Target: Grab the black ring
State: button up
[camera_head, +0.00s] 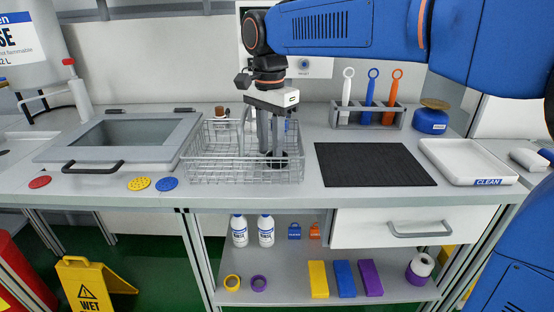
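My gripper (270,150) points straight down into the wire basket (198,176) on the counter. A small dark round thing, which looks like the black ring (284,161), is in the right part of the basket at the fingertips. The fingers cover part of it, and its hole does not show clearly. The two grey fingers look a little apart. I cannot tell whether they touch the black thing or hold it.
The basket's wire walls surround the fingers. A black mat (372,165) lies right of the basket, then a white tray (468,161) marked CLEAN. A rack (366,117) with three handled tools stands behind the mat. A lidded sink (120,138) and coloured discs are left.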

jog(key=shift+f, duration=0.1)
grip_shut()
